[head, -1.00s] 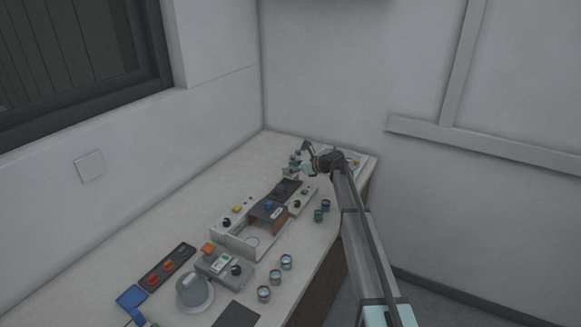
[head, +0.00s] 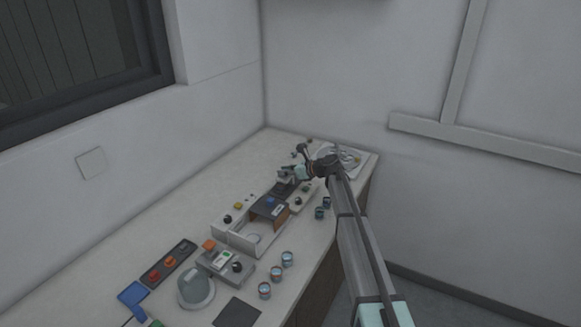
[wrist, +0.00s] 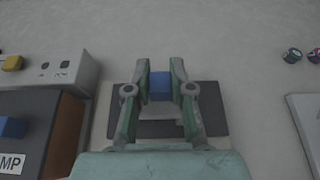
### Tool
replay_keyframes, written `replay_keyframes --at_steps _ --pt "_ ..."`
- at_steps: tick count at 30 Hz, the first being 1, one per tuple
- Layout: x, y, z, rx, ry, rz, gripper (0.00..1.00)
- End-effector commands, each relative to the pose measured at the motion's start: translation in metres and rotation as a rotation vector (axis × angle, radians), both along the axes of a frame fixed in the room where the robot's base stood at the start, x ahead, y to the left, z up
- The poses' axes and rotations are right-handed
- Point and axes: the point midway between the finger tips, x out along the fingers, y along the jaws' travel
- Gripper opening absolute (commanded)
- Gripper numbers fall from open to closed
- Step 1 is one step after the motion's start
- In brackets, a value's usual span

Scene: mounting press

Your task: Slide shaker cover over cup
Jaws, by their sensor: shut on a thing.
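My gripper (head: 288,174) is over the far part of the bench, beyond the brown-and-white housing. In the wrist view my gripper (wrist: 160,72) is shut on a blue block (wrist: 160,87), one finger on each side. A grey piece (wrist: 158,130) shows below the block, partly hidden by the fingers; I take block and piece as the shaker cover but cannot be sure. They are over a dark plate (wrist: 212,105), which also shows in the head view (head: 282,191). I cannot tell whether the piece touches the plate. No cup shows under it.
The brown-sided housing (head: 268,209) with a blue knob stands close on the near side. A pale control box (wrist: 70,75) is at left in the wrist view. Small cups (head: 276,273) stand along the bench's front edge. A round device (head: 196,287) is nearer.

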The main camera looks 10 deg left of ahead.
Motion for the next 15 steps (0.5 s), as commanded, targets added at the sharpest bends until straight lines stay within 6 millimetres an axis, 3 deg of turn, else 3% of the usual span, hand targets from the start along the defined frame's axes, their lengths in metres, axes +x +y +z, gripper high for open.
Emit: replay_keyframes --at_steps 1,3,13,14,15 --pt "-0.016 0.005 0.000 0.000 0.000 0.003 0.00" --pt "-0.025 0.009 0.000 0.000 0.000 0.003 0.00" --pt "-0.027 0.012 -0.001 0.000 0.003 0.006 0.00" --pt "-0.027 0.012 -0.001 0.000 0.003 0.006 0.32" --pt "-0.027 0.012 -0.001 0.000 0.003 0.006 0.46"
